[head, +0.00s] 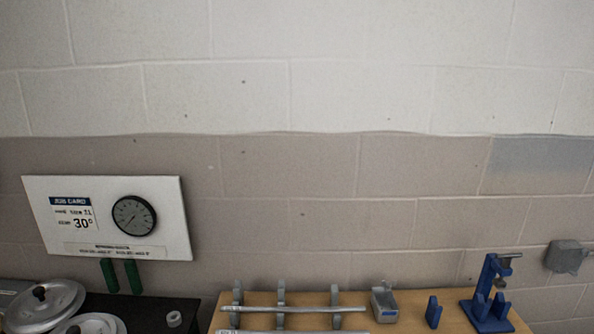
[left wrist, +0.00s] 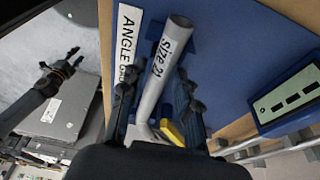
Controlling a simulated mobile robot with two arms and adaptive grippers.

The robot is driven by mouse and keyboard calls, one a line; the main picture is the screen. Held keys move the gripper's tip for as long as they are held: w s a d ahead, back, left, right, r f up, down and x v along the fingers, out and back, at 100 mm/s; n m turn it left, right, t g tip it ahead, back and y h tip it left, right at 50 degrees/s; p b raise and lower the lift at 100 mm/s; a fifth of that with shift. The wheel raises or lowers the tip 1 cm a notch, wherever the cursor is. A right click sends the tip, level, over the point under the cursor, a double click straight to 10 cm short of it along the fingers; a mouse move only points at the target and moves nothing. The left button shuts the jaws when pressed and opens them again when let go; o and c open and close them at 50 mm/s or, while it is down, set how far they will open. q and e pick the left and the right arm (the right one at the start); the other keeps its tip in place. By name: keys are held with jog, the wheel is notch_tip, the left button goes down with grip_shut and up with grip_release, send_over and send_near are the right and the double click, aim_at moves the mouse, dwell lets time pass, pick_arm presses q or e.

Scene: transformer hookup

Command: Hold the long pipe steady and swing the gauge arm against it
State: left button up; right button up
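A white label reading "ANGLE GAU..." (left wrist: 128,40) lies beside the pipe, partly hidden by a finger. A yellow part (left wrist: 172,132) shows low between the fingers; I cannot tell whether it belongs to the gauge arm. My right gripper (left wrist: 74,60) appears at the left, small, its fingers apart and empty.
A job card board (head: 170,215) reading 30° hangs on the wall.

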pick_arm(q)
jog(key=shift+o, duration=0.6)
